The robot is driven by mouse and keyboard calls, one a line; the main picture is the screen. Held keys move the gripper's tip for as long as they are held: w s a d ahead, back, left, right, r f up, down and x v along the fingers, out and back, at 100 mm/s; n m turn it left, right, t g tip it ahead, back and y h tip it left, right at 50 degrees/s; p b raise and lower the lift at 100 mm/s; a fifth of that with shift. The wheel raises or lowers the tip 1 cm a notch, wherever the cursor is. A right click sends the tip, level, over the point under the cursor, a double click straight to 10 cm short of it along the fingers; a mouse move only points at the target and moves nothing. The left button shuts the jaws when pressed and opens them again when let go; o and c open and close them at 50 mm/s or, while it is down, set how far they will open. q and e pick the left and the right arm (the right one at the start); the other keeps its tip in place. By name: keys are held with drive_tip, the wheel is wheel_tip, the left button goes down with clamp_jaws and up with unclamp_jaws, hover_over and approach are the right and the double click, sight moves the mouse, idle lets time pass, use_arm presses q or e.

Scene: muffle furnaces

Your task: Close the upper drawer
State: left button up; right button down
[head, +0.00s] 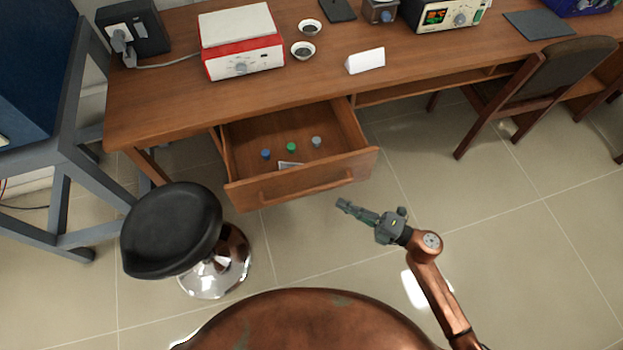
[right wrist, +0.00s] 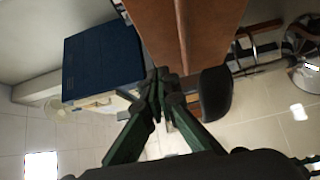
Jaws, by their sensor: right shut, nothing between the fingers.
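The upper drawer (head: 303,178) of the wooden desk is pulled out in the head view, with a bar handle (head: 306,187) on its front. Several small capped items, blue, green and grey, and a flat pale piece lie inside it. My right gripper (head: 342,204) is shut and empty, to the right of the drawer front and apart from it. In the right wrist view its fingers (right wrist: 160,82) come together in front of brown wood. My left gripper is not in view.
A black stool (head: 172,228) stands close in front of the drawer's left side. A wooden chair (head: 535,85) stands at the right. A red and white device (head: 241,55) and small bowls (head: 303,50) sit on the desk (head: 165,95). The floor right of the drawer is clear.

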drive_tip(key=b, duration=0.2)
approach(299, 175)
drive_tip(key=a, duration=0.2)
drive_tip(key=s+a, duration=0.1)
drive_tip(key=a, duration=0.1)
drive_tip(key=shift+a, duration=0.15)
drive_tip(key=w, duration=0.1)
drive_tip(key=w+b, duration=0.1)
drive_tip(key=w, duration=0.1)
drive_tip(key=shift+a, duration=0.35)
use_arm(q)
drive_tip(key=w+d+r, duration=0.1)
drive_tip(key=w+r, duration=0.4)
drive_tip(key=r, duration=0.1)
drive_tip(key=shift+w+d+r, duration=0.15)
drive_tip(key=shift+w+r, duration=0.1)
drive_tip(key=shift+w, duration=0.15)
use_arm(e)
drive_tip(key=shift+w+a+r, duration=0.1)
drive_tip(key=shift+w+a, duration=0.05)
drive_tip(key=shift+w, duration=0.2)
drive_tip(key=shift+w, duration=0.15)
